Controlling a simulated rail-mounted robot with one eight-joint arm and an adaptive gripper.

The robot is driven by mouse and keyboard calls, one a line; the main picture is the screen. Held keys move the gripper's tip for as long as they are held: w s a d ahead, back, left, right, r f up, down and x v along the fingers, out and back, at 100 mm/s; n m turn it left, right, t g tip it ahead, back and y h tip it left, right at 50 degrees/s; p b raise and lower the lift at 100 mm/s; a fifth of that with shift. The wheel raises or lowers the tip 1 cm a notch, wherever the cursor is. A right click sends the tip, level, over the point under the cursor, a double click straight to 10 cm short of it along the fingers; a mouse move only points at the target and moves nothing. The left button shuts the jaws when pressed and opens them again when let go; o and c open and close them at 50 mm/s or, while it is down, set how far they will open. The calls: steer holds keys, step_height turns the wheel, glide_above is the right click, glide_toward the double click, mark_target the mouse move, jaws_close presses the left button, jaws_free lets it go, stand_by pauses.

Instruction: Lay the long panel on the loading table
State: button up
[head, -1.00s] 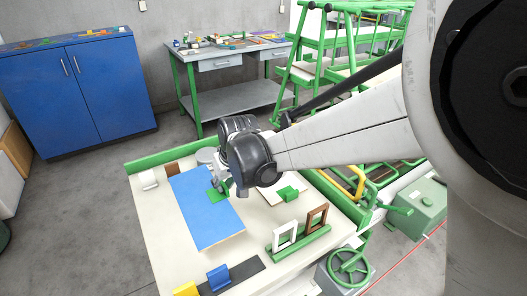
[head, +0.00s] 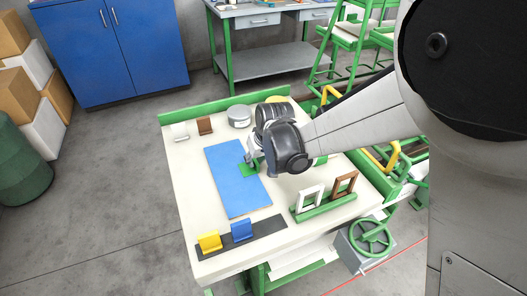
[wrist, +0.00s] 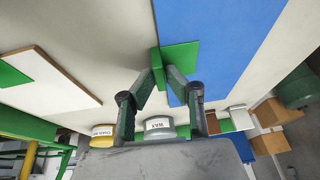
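The long blue panel (head: 228,180) lies over the left half of the cream loading table (head: 185,205), looking level. I cannot tell whether its underside fully touches the tabletop. In the wrist view the blue panel (wrist: 225,30) runs away at the upper right. A green handle (wrist: 180,55) stands at its near edge. My gripper (wrist: 161,74) has its fingertips closed together around the upright part of this handle. In the head view my gripper (head: 250,165) is over the panel's right edge, and the wrist partly hides the handle.
A grey wax tin (head: 240,117) and small white (head: 180,132) and brown (head: 205,125) blocks stand behind the panel. Yellow (head: 209,242) and blue (head: 241,231) holders sit on a dark strip in front. White and brown frames (head: 345,185) stand in a green rack at right.

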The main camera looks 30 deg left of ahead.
steer(key=o, duration=0.3)
steer(key=shift+o, duration=0.2)
steer(key=shift+r, duration=0.15)
steer(key=p+v, duration=0.6)
steer(key=v, duration=0.6)
steer(key=d+r+m+t, duration=0.15)
steer(key=d+r, duration=0.25)
steer(key=d, duration=0.4)
steer(key=d+r+m+h, duration=0.15)
steer(key=d+r, duration=0.25)
steer(key=d, duration=0.5)
steer(key=d+r+m+t, duration=0.15)
steer(key=d+r, duration=0.25)
steer(key=d, duration=0.4)
steer(key=s+d+m+t+h, duration=0.1)
steer(key=s+d+m, duration=0.1)
steer(key=s+d, duration=0.4)
steer(key=s+d+r+m+h, duration=0.1)
steer(key=s+d+m, duration=0.2)
steer(key=s+d, duration=0.4)
steer(key=d, duration=0.7)
steer(key=shift+d+t, duration=0.3)
steer(key=shift+t, duration=0.1)
